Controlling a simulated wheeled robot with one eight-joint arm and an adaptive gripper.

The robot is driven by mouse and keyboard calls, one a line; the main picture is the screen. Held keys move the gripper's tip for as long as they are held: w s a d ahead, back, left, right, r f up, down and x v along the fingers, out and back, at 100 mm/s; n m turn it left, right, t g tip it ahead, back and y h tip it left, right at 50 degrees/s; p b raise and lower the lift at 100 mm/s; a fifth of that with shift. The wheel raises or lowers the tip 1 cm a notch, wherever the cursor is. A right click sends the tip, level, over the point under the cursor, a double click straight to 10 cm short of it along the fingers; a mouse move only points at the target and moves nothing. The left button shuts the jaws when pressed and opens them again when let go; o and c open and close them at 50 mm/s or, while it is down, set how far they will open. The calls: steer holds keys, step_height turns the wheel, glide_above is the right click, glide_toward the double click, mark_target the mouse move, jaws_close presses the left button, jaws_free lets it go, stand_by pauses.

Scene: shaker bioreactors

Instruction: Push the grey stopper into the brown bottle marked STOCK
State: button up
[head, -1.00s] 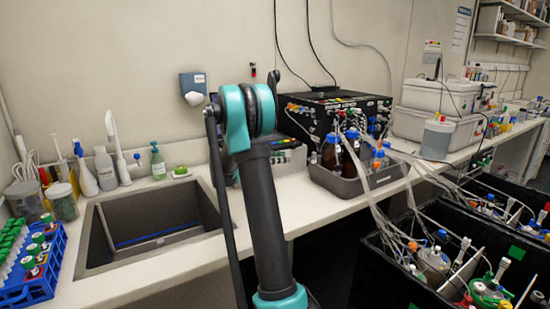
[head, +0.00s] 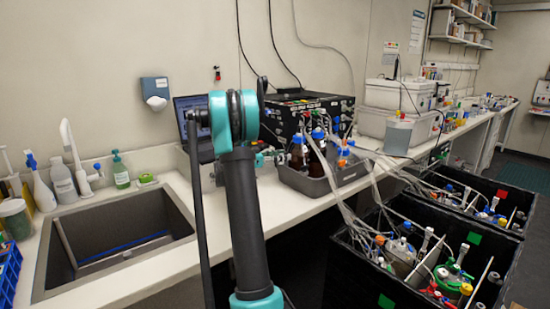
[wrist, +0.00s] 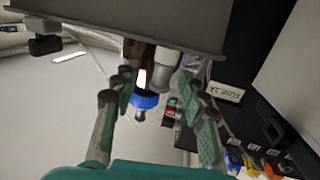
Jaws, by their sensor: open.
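Brown bottles with blue caps, one of them a brown bottle (head: 299,156), stand in a grey tray (head: 349,178) on the bench. I cannot read the word STOCK on any of them. In the wrist view, which looks upside down, a brown bottle (wrist: 133,50) with a white label is partly hidden by the tray (wrist: 130,25). A blue cap (wrist: 145,100) with a grey tip shows between the fingers of my gripper (wrist: 163,103). The fingers are open and apart from it. I cannot make out a separate grey stopper. In the head view, my arm hides most of the gripper.
A black box (head: 310,115) with cables and tubes stands behind the tray. Tubes run from the tray to black bins (head: 400,235) at the right. A sink (head: 115,235) lies at the left. A laptop (head: 190,115) is behind my arm.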

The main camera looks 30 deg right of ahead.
steer(key=shift+d, duration=0.1)
steer(key=shift+c, duration=0.5)
jaws_close()
steer(key=shift+r, duration=1.4)
steer(key=shift+r, duration=1.4)
steer(key=shift+s, duration=0.1)
